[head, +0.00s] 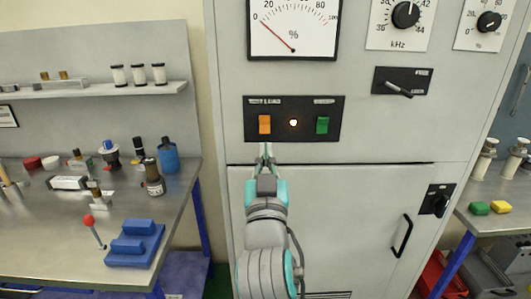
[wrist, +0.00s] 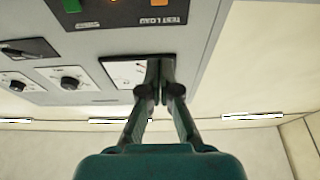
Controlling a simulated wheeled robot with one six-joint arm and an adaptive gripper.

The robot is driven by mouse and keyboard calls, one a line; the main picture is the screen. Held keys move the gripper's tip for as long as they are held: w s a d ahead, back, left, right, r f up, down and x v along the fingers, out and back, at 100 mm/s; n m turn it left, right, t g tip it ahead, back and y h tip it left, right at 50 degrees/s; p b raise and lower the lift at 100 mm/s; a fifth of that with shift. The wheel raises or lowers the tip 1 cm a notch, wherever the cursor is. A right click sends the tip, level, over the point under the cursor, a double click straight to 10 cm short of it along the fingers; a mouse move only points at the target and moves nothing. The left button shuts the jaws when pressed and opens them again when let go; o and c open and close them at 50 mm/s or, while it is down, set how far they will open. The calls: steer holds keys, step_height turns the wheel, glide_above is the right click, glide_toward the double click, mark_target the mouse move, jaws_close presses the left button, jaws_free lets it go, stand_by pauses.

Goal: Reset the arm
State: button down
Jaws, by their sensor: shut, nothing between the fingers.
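My gripper (head: 267,150) is shut and empty. In the head view it is raised in front of the grey cabinet, just below the black panel (head: 293,104) with an orange button, a lit round lamp and a green button. The fingertips appear near the orange button (head: 264,124); I cannot tell whether they touch the cabinet. In the wrist view the closed fingers (wrist: 161,68) overlap the white meter (wrist: 124,74), and the panel lies at the top edge, with its orange button (wrist: 123,3) and green button (wrist: 71,5) partly cut off.
The cabinet also bears a large dial meter (head: 293,35), round knobs (head: 405,14), a lever switch (head: 402,81) and a door handle (head: 402,236). A workbench (head: 60,228) with bottles and a blue block stands at left. Another bench (head: 511,224) stands at right.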

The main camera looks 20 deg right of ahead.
steer(key=s+f+n+g+y, duration=0.15)
steer(key=s+f, duration=0.35)
steer(key=f, duration=0.5)
steer(key=s+f+n+y, duration=0.25)
steer(key=s+f, duration=0.25)
steer(key=f, duration=0.5)
steer(key=s+f+n+g+y, duration=0.1)
steer(key=s+f+y, duration=0.1)
steer(key=s+f, duration=0.6)
steer(key=s+d+f+g, duration=0.1)
steer(key=s+f, duration=0.3)
steer(key=s, duration=0.9)
steer(key=s+d+f+m+g, duration=0.1)
steer(key=s+f, duration=0.4)
steer(key=s, duration=0.8)
steer(key=shift+s+f+g+y, duration=0.15)
steer(key=shift+s+g+y, duration=0.2)
steer(key=shift+g, duration=0.4)
steer(key=c, duration=1.9)
jaws_free()
